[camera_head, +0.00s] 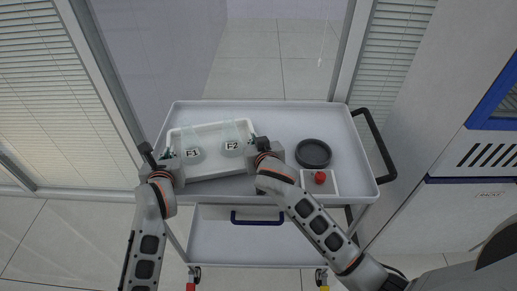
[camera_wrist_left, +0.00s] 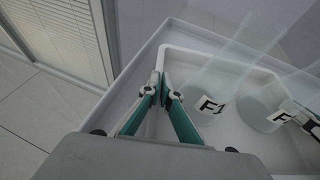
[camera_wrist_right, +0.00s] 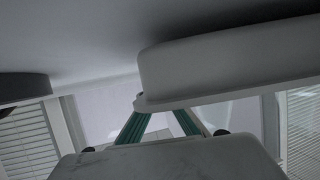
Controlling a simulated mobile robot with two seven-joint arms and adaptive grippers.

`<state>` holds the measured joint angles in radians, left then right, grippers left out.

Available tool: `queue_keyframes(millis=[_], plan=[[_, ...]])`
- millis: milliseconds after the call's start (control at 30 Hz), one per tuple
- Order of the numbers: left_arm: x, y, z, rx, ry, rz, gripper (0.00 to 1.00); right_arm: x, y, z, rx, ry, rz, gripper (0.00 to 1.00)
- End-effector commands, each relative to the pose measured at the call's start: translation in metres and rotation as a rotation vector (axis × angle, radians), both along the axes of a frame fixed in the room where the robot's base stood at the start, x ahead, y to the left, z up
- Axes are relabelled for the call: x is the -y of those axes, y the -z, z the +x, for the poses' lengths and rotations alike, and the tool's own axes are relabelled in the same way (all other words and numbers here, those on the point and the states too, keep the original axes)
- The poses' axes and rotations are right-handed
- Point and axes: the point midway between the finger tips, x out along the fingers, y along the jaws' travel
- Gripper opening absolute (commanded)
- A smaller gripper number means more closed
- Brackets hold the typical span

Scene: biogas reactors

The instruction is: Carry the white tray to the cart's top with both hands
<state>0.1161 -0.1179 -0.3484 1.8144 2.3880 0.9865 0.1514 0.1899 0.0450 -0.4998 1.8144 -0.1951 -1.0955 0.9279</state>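The white tray (camera_head: 216,128) is over the cart's top (camera_head: 290,120), on its left half. I cannot tell whether it touches the surface. It holds two clear containers, labelled F1 (camera_head: 191,154) and F2 (camera_head: 232,147). My left gripper (camera_head: 166,157) is at the tray's left end; in the left wrist view its fingers (camera_wrist_left: 161,93) pinch the tray's rim (camera_wrist_left: 200,52). My right gripper (camera_head: 254,146) is at the right end; in the right wrist view its fingers (camera_wrist_right: 163,112) close at the tray's rim (camera_wrist_right: 215,95), fingertips partly hidden.
A black round dish (camera_head: 313,153) and a red knob on a small plate (camera_head: 320,178) are on the cart right of the tray. A cabinet (camera_head: 480,150) stands at right.

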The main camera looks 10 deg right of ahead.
Motion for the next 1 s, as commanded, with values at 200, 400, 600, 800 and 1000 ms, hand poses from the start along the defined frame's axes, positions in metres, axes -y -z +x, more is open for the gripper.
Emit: queue_keyframes(millis=[200, 400, 600, 800, 1000], plan=[[-0.002, 0.008, 0.0, -0.004, -0.002, 0.002, 0.21, 0.002, 0.008, 0.0, -0.005, 0.003, -0.003, 0.21], [-0.001, 0.007, 0.0, -0.004, -0.002, 0.001, 0.21, 0.001, 0.008, 0.0, -0.004, 0.001, -0.002, 0.21], [0.0, 0.006, -0.005, -0.004, 0.0, 0.0, 0.21, 0.0, 0.008, -0.001, -0.004, 0.001, 0.0, 0.21], [0.0, -0.006, -0.032, -0.003, 0.0, -0.001, 0.21, 0.0, 0.008, -0.001, -0.004, 0.0, 0.0, 0.21], [0.0, -0.023, -0.071, -0.003, 0.001, -0.001, 0.21, 0.0, 0.008, -0.001, -0.004, 0.0, 0.0, 0.21]])
